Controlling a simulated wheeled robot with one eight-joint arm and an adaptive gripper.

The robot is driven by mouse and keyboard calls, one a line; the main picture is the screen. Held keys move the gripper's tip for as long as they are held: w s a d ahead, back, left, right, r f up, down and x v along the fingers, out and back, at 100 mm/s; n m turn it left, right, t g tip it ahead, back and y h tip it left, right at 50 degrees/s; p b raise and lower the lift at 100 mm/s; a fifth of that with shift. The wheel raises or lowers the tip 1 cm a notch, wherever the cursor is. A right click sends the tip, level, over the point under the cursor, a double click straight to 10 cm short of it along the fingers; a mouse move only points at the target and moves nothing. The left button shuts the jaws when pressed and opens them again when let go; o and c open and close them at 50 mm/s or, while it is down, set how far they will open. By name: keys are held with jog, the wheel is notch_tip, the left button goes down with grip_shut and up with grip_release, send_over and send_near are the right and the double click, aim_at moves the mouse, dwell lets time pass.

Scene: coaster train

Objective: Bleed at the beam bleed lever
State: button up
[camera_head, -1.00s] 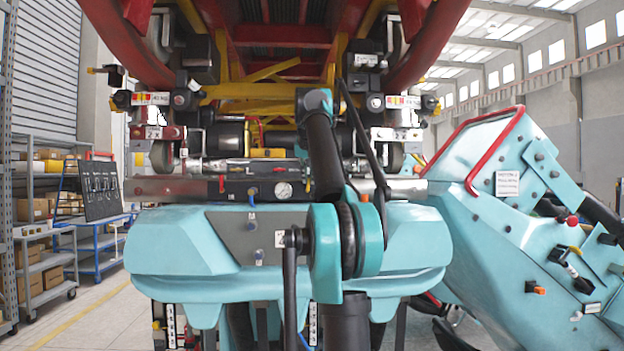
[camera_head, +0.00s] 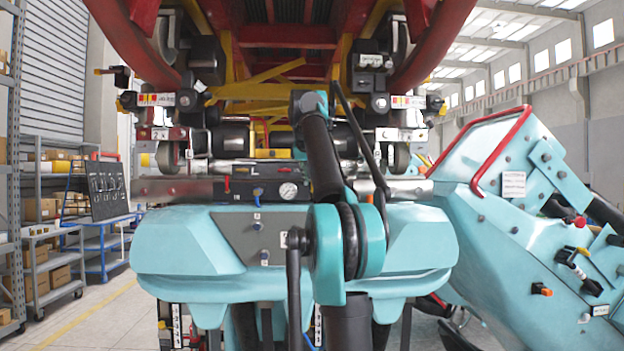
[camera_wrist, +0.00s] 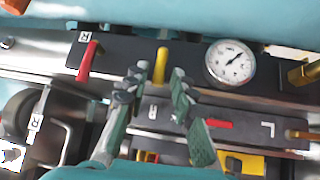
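In the wrist view a dark panel carries a red lever (camera_wrist: 88,60), a yellow lever (camera_wrist: 160,65) and a round white pressure gauge (camera_wrist: 230,62). No readable label shows which lever is the beam bleed lever. My gripper (camera_wrist: 158,76) is open, its two fingers apart, with the yellow lever between and just beyond the tips in the picture. I cannot tell whether either finger touches it. In the head view my gripper is hidden behind my arm. A dark panel there shows a small red lever (camera_head: 228,186), a blue-handled lever (camera_head: 257,196) and a gauge (camera_head: 288,191).
A teal beam cover (camera_head: 190,245) spans the front. The red train underside (camera_head: 300,15) hangs overhead. A teal machine (camera_head: 520,210) with a red rail stands at right. In the wrist view another dark strip with a red lever (camera_wrist: 219,123) lies below the panel.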

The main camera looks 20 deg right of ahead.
jog(key=shift+s+r, duration=0.1)
jog(key=v, duration=0.7)
jog(key=shift+a+r, duration=0.1)
jog(key=shift+r, duration=0.05)
jog(key=shift+s, duration=0.1)
dwell(0.4)
